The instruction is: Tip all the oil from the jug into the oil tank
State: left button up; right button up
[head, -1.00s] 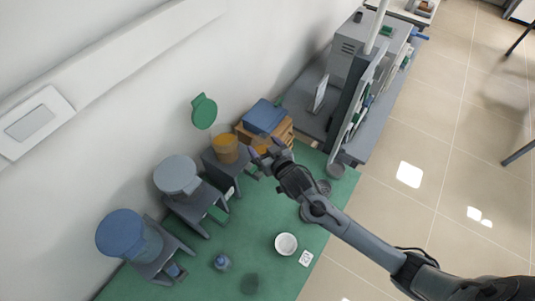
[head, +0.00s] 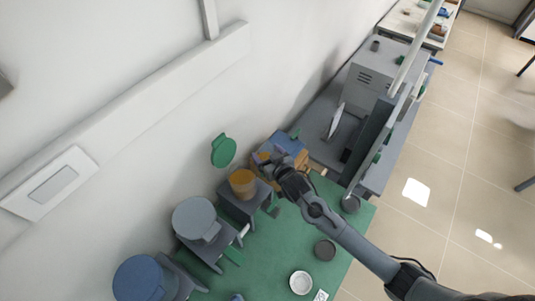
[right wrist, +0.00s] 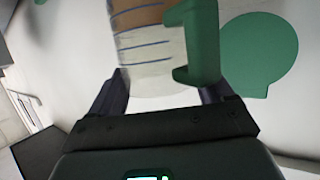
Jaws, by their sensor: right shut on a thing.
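My right gripper (head: 264,160) is shut on the jug, beside and above the open orange tank (head: 243,183). In the right wrist view the jug (right wrist: 152,50) is clear, with blue level lines and a green handle (right wrist: 200,40). Brown oil shows in its upper part in that view, and pale clear wall below. In the head view the jug is mostly hidden by the gripper, so its tilt is hard to tell. The tank's green lid (head: 223,151) stands open against the wall; it also shows in the right wrist view (right wrist: 258,52). My left gripper is not in view.
A grey-lidded tank (head: 194,218) and a blue-lidded tank (head: 138,278) stand left along the wall. A blue box (head: 286,143) sits behind the gripper. A white dish (head: 300,282) and dark dish (head: 325,250) lie on the green bench (head: 270,255). Grey equipment (head: 370,85) stands beyond.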

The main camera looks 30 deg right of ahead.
jog(key=shift+f+b, duration=1.25)
jog(key=shift+f, duration=0.1)
jog(key=shift+w+a+r, duration=0.1)
jog(key=shift+a+r, duration=0.1)
jog(key=shift+a+r+n+h, duration=0.15)
jog(key=shift+n+h, duration=0.15)
jog(key=shift+n, duration=0.2)
jog(key=shift+r, duration=0.15)
jog(key=shift+a+p, duration=0.1)
jog(key=shift+p, duration=0.2)
jog(key=shift+a+r+n+h+p, duration=0.1)
jog(key=shift+r+n+h+p, duration=0.05)
jog(key=shift+n+h+p, duration=0.25)
jog(key=shift+a+r+n+p, duration=0.15)
jog(key=shift+a+n+p, duration=0.05)
jog(key=shift+n+p, duration=0.2)
